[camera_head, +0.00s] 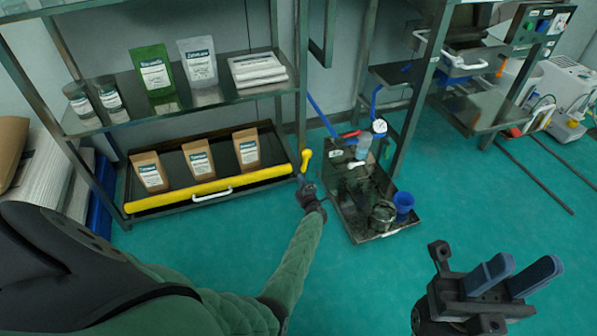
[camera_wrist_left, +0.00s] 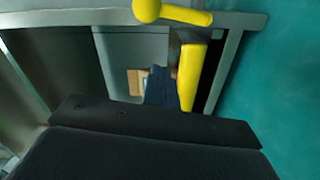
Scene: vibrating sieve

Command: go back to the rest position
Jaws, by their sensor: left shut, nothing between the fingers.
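My left gripper (camera_head: 302,181) is at the end of my green-sleeved arm, between the shelf rack and the dark tray on the right. It is shut with nothing held. In the left wrist view its dark fingers (camera_wrist_left: 160,87) are close together beside a yellow bar. A yellow knobbed handle (camera_head: 306,160) stands just beyond the gripper in the head view, and it also shows at the top of the wrist view (camera_wrist_left: 172,12). I cannot tell whether they touch. My right gripper (camera_head: 511,273) is at the lower right, its two blue fingers apart with nothing between them.
A pull-out shelf with a yellow front bar (camera_head: 208,189) and white handle holds several brown pouches. A dark tray (camera_head: 372,236) with a blue cup (camera_head: 403,202) and metal vessel is right of my left gripper.

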